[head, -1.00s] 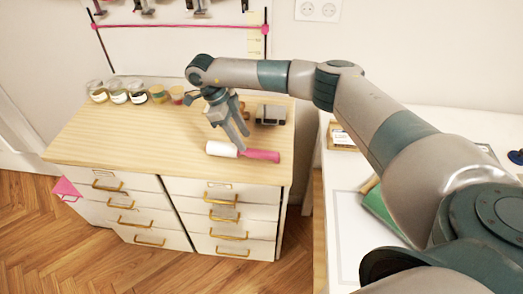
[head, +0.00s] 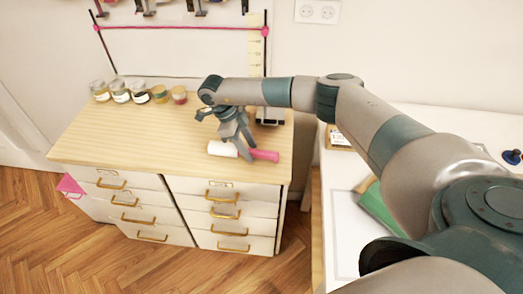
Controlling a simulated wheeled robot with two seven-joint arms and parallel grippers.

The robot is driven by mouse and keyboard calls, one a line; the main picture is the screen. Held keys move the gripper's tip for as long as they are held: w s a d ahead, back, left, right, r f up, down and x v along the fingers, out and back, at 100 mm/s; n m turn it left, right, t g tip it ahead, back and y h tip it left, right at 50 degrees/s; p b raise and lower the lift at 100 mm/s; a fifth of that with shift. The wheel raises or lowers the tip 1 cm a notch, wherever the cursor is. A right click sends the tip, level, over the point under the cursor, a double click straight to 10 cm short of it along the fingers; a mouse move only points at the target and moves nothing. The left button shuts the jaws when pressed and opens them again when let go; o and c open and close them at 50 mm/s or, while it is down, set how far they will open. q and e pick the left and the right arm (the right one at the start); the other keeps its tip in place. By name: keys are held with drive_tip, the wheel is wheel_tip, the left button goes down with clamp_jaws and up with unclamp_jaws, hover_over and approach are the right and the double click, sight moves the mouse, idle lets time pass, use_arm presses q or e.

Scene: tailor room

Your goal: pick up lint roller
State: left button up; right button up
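The lint roller (head: 223,149) lies on the wooden top of the drawer cabinet near its front edge. Its white roll is to the left and its pink handle (head: 265,155) to the right. My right gripper (head: 246,153) reaches down over the roller where roll and handle meet. Its fingers look apart, with one in front of the roller; the far finger is partly hidden. The roller still rests on the top. My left gripper is not in view.
Several small jars (head: 140,92) stand along the back left of the cabinet top (head: 130,130). A dark and grey object (head: 270,116) is behind the gripper. A white table (head: 345,225) with a green item (head: 377,207) is at right.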

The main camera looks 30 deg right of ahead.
drive_tip(key=shift+d+f, duration=0.1)
drive_tip(key=shift+f, duration=0.25)
clamp_jaws()
drive_tip(key=shift+r, duration=0.15)
